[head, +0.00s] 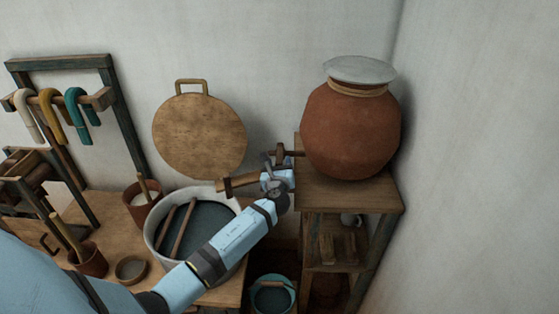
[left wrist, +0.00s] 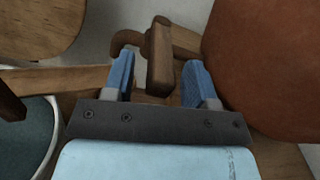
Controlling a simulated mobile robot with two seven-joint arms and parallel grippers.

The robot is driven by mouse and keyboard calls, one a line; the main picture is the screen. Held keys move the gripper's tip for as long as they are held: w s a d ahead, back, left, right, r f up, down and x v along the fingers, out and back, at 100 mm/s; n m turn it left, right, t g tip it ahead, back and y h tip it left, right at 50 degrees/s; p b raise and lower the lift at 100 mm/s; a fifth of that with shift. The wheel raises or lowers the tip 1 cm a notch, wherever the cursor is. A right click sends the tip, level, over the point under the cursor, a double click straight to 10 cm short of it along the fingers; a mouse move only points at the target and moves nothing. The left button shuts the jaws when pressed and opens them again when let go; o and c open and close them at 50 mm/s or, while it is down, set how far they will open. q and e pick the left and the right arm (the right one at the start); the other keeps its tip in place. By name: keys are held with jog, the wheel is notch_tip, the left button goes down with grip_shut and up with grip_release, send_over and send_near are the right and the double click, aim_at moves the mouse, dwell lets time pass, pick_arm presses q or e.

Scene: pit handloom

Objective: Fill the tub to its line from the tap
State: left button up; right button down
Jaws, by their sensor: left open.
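A round grey-white tub (head: 153,234) stands on the wooden bench, with a dark blue-green surface inside and two thin wooden bars across it. I cannot make out its line or tell the level. A large clay pot (head: 352,130) sits on a wooden stand to the right. A wooden tap (head: 288,153) comes out of its left side. A wooden spout piece (head: 238,184) points from there toward the tub. My left gripper (head: 272,174) is open at the tap. In the left wrist view the wooden tap handle (left wrist: 160,55) stands between the fingers, with gaps showing. My right gripper is out of view.
A grey lid (head: 360,69) covers the pot. A teal bucket (head: 272,296) is below, between bench and stand. A round wooden lid (head: 200,136) leans on the wall. Small pots and a rack of coloured yarn hanks (head: 77,106) are at left.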

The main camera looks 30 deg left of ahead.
pick_arm(q)
jog(key=shift+x, duration=0.95)
jog(key=shift+c, duration=0.3)
grip_shut()
jog(key=shift+s+a+m+t+h+b, duration=0.15)
jog(key=shift+a+m+t+h, duration=0.35)
jog(key=shift+m+h, duration=0.65)
jog(key=shift+s+a+m+t+h+b, duration=0.1)
jog(key=shift+s+a+m+t+h, duration=0.4)
jog(key=shift+h, duration=1)
jog(key=shift+w+a+m+t+h+b, duration=0.1)
jog(key=shift+a+m+t+h, duration=0.2)
jog(key=shift+a+m+h, duration=0.65)
jog(key=shift+d+h, duration=0.3)
jog(key=shift+h, duration=0.1)
